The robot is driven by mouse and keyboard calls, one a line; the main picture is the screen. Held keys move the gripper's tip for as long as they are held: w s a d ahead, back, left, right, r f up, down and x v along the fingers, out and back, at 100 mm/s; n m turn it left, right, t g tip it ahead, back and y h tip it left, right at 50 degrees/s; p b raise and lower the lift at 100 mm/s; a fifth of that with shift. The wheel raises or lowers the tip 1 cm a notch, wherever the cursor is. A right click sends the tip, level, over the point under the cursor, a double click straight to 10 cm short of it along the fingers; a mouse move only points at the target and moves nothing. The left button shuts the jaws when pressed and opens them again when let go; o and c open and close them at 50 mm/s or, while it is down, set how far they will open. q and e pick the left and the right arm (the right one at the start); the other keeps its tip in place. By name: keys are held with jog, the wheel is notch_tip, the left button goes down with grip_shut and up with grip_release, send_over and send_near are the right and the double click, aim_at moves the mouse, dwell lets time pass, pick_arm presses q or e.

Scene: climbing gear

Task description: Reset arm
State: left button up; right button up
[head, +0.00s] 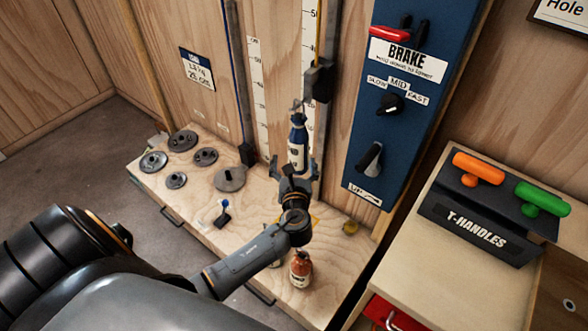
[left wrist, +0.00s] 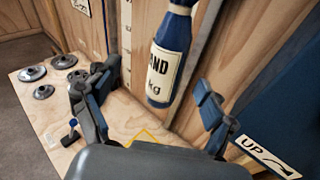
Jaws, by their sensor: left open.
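My left gripper (head: 292,172) is open, with its arm coming in from the lower left over the wooden bench. A blue bag with a white label (head: 298,143) hangs upright just beyond its fingertips. In the left wrist view, the bag (left wrist: 168,62) shows between and beyond the spread fingers of my left gripper (left wrist: 150,98). The fingers look apart from it, with nothing held. My right gripper is not in view.
A blue brake panel (head: 398,70) stands right of the gripper. A T-handles holder (head: 480,228) sits farther right.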

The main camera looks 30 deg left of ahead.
pick_arm(q)
jog(key=s+d+f+n+g+h, duration=0.1)
jog(key=s+d+n+g+h, duration=0.25)
jog(key=s+n, duration=0.55)
jog(key=s+d+f+n+g+h, duration=0.1)
jog(key=s+d+n+g+h, duration=0.3)
jog(key=s+n, duration=0.6)
jog(key=s+d+f+n+g+h, duration=0.2)
jog(key=s+d+n, duration=0.3)
jog(key=s+n, duration=0.4)
notch_tip(320, 180, down, 25)
jog(key=s+g+p, duration=0.1)
jog(key=s+g, duration=0.1)
jog(key=s+a+f+p, duration=0.1)
jog(key=s+a+f, duration=0.2)
jog(key=s+f, duration=1.2)
jog(key=shift+s+g, duration=0.35)
jog(key=shift+s, duration=0.5)
